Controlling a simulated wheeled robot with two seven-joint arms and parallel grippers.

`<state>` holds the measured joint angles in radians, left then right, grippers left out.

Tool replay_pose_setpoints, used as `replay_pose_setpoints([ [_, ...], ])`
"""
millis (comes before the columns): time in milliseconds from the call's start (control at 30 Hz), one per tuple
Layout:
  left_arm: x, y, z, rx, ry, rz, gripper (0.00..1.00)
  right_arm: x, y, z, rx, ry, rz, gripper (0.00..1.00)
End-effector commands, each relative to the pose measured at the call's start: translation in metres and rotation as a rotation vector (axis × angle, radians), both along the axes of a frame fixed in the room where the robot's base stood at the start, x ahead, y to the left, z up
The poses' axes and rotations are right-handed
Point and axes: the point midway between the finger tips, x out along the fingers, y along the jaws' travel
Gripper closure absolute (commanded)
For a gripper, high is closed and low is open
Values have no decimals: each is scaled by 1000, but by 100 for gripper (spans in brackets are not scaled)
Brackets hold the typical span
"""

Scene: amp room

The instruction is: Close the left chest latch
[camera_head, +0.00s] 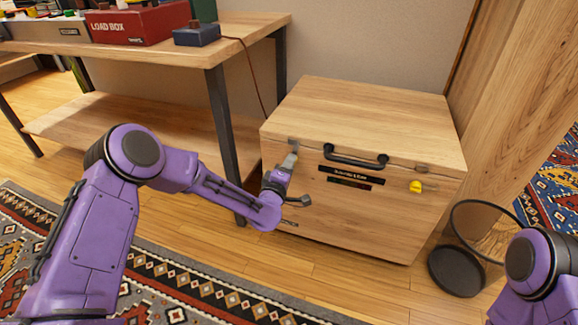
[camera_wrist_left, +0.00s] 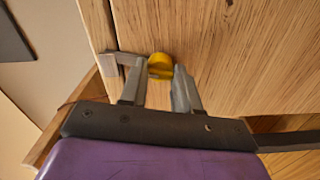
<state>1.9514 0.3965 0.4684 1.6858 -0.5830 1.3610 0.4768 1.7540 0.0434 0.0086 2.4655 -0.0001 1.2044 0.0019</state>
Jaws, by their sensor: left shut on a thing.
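The wooden chest (camera_head: 335,215) stands with its lid (camera_head: 365,115) down. Its left latch has a metal piece (camera_head: 293,145) at the lid seam near the front left corner; this also shows in the left wrist view (camera_wrist_left: 112,63). A yellow latch part (camera_wrist_left: 160,66) lies between the fingertips of my left gripper (camera_head: 289,162). In the left wrist view the gripper (camera_wrist_left: 159,78) is shut on this yellow part, close to the chest front. The fingers hide part of the latch. My right gripper is out of view; only part of my right arm shows.
The right latch (camera_head: 416,187) has a yellow part on the chest front. A black handle (camera_head: 355,160) is between the latches. A workbench (camera_head: 240,40) stands at left. A dark wire basket (camera_head: 460,265) stands at the chest's right. Patterned rug (camera_head: 180,265) covers the near floor.

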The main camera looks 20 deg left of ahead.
Motion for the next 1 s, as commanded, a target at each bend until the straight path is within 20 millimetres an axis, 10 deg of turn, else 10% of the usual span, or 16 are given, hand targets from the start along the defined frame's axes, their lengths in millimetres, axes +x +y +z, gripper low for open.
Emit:
replay_pose_setpoints([
  [967,-1,-1,-3,-217,13,-3,99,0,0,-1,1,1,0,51],
  [1000,-1,-1,-3,-217,13,-3,62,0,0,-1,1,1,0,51],
])
